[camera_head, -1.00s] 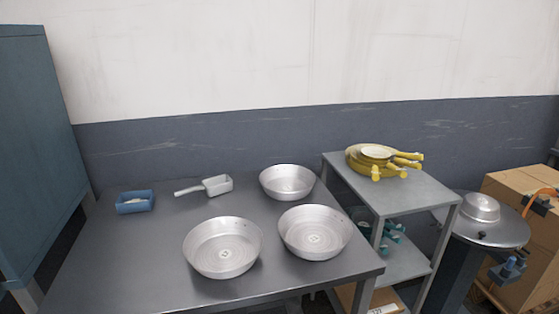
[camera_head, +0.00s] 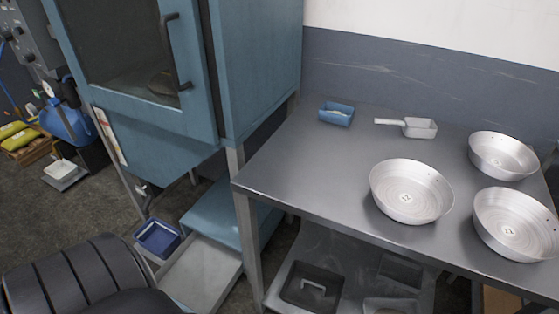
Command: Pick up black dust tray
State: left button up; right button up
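A black tray (camera_head: 298,298) sits on the lower shelf under the metal table, near the table's left leg. A light grey handle-shaped piece shows inside it. A second dark tray-like shape (camera_head: 400,268) is on the same shelf further right; I cannot tell exactly what it is. Neither of my grippers is in view.
The metal table (camera_head: 310,180) carries a blue container (camera_head: 336,113), a white scoop (camera_head: 419,128) and 3 silver pans. Its front left leg (camera_head: 248,245) stands beside the black tray. A blue cabinet (camera_head: 258,65) and a blue bin (camera_head: 158,238) are left.

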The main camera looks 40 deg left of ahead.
aim_at(310, 288)
jog(key=u, duration=0.85)
